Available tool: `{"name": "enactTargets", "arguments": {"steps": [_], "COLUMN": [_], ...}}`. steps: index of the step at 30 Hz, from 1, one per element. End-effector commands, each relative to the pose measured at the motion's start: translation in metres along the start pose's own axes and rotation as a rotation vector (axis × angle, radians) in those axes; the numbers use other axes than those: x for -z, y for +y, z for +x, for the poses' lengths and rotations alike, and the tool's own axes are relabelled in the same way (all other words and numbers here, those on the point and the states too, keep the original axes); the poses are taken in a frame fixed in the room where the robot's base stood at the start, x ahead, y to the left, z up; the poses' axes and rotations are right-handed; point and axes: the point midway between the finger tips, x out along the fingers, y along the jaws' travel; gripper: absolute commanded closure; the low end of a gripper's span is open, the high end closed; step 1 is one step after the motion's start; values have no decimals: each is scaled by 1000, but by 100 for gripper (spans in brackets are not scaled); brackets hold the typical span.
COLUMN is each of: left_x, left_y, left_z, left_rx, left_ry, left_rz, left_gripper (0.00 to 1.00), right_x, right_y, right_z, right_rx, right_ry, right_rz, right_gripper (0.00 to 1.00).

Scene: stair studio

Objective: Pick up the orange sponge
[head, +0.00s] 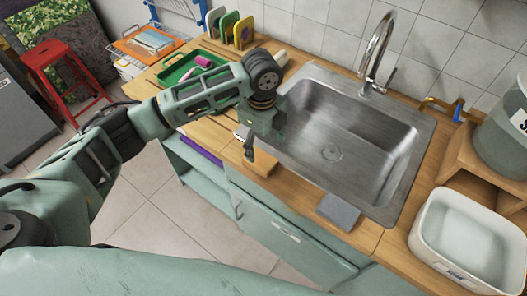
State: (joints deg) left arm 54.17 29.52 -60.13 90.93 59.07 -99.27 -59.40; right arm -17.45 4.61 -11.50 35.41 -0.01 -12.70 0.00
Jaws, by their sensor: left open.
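An orange block (261,164), which looks like the orange sponge, lies on the wooden counter at the front left corner of the sink. My left gripper (264,145) reaches in from the left and points down over this block. It is open, with one dark finger showing on the left side. The gripper hides part of the block's far side, and I cannot tell whether a finger touches it. My right gripper is not in view.
The steel sink (335,145) with its faucet (378,45) is right of the gripper. A grey pad (338,211) lies at its front rim. A green tray (183,70) and upright coloured boards (230,30) stand behind the arm. A white basin (462,240) is at right.

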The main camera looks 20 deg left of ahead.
Motion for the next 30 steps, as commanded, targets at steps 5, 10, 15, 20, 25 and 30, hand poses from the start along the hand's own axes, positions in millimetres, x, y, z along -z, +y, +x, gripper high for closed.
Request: {"name": "enactTargets", "arguments": {"steps": [5, 10, 15, 20, 25, 30], "left_x": [0, 3, 4, 4, 4, 4], "left_y": [2, 5, 6, 5, 5, 5], "left_z": [19, 39, 65, 74, 74, 74], "left_rx": [-5, -6, -4, -1, -1, -1], "left_ry": [0, 0, -1, -1, -1, -1], "left_rz": [0, -1, -1, 0, 0, 0], "left_gripper": [28, 28, 28, 28, 28, 43], "right_x": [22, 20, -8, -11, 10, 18], "right_y": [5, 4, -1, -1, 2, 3], "right_z": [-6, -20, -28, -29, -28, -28], "right_rx": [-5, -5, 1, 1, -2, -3], "right_ry": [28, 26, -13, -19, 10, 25], "right_rz": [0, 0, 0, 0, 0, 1], "right_gripper": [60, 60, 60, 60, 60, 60]}}
